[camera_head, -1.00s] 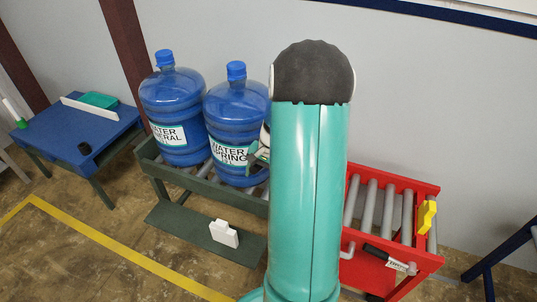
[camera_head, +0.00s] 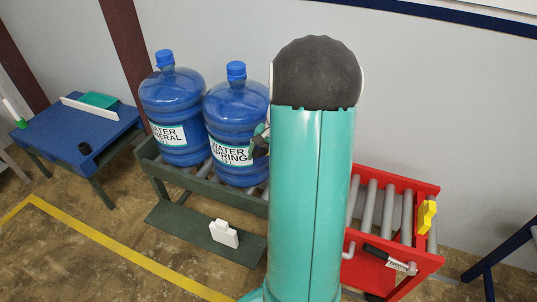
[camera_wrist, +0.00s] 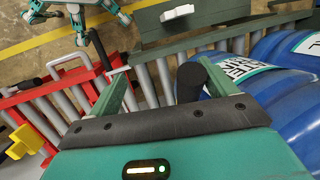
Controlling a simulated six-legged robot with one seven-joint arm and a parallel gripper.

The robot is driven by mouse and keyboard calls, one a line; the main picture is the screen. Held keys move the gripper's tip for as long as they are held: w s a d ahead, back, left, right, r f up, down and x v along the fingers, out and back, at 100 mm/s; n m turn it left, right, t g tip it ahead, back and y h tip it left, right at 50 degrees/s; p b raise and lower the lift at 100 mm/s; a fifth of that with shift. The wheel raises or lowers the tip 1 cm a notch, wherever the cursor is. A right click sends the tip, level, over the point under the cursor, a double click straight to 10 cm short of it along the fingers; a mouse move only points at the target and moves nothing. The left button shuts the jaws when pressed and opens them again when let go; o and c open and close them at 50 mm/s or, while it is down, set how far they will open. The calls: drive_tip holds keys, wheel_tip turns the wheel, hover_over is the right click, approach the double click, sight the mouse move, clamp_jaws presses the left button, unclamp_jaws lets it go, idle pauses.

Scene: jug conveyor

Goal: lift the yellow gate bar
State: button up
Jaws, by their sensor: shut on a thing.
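My gripper (camera_wrist: 163,72) shows in the wrist view over the rollers between the red and dark green conveyor sections. A short black cylinder like a handle (camera_wrist: 190,82) stands between its two teal fingers, close to the right one. The gripper is shut on this, though the contact is not clear to see. No yellow bar shows at the fingers. A yellow piece (camera_head: 427,216) is on the right end of the red conveyor (camera_head: 433,190), and shows in the wrist view (camera_wrist: 22,142). In the head view my arm hides most of the gate area.
Two blue water jugs, one mineral (camera_head: 173,95) and one spring (camera_head: 232,110), stand on the dark green conveyor (camera_head: 158,168), the spring jug close to my gripper. A white block (camera_head: 224,233) lies on the lower shelf. A blue table (camera_head: 60,130) stands at the left.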

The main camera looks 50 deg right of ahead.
drive_tip(key=shift+o, duration=0.6)
drive_tip(key=shift+s+d+r, duration=0.25)
drive_tip(key=shift+r, duration=0.2)
drive_tip(key=shift+s+d+r, duration=0.2)
drive_tip(key=shift+d+r, duration=0.05)
drive_tip(key=shift+r, duration=0.15)
drive_tip(key=shift+c, duration=0.2)
